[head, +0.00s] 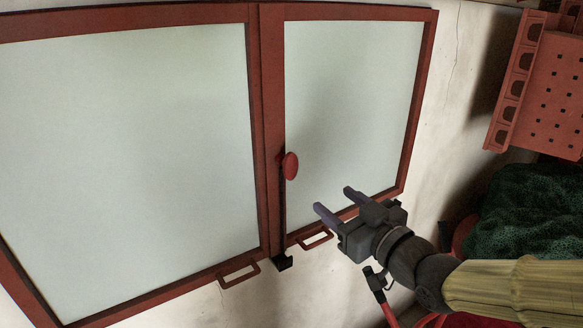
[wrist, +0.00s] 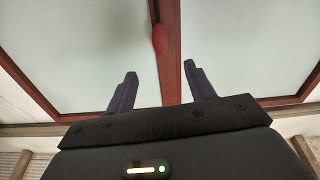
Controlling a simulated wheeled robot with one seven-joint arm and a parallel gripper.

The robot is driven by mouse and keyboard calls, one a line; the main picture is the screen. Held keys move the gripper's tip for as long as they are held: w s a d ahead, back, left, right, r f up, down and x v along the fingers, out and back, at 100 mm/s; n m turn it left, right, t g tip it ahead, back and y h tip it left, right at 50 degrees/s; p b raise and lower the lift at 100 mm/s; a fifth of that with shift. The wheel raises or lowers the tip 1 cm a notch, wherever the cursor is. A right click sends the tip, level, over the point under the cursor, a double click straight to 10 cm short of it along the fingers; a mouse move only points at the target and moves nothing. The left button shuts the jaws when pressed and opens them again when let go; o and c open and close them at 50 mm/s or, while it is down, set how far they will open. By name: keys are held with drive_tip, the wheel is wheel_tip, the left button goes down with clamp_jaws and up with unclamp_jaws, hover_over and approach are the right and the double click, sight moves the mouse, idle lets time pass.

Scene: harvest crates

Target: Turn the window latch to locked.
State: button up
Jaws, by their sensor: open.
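The window (head: 268,120) has red frames and two pale panes. The latch has a red oval knob (head: 290,166) on the middle upright, with a thin dark bar running down from it to a black catch (head: 283,262) at the bottom. In the wrist view the knob (wrist: 160,38) shows beyond my fingertips, roughly between them. My gripper (head: 333,199) is open and empty, to the lower right of the knob and apart from it. Its two fingers also show in the wrist view (wrist: 160,70). Which latch position counts as locked I cannot tell.
Two small red pull handles (head: 240,273) (head: 315,240) stick out along the window's lower edge. A red crate with holes (head: 560,92) is at the upper right, with a dark green heap (head: 530,215) below it.

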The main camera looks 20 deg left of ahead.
drive_tip(key=b, duration=0.3)
approach(293, 169)
drive_tip(key=shift+x, duration=2)
drive_tip(key=shift+r+p+x, duration=0.2)
drive_tip(key=shift+p+x, duration=0.25)
drive_tip(key=shift+x, duration=3.1)
drive_tip(key=shift+f, duration=0.15)
drive_tip(key=c, duration=1)
drive_tip(key=shift+o, duration=0.2)
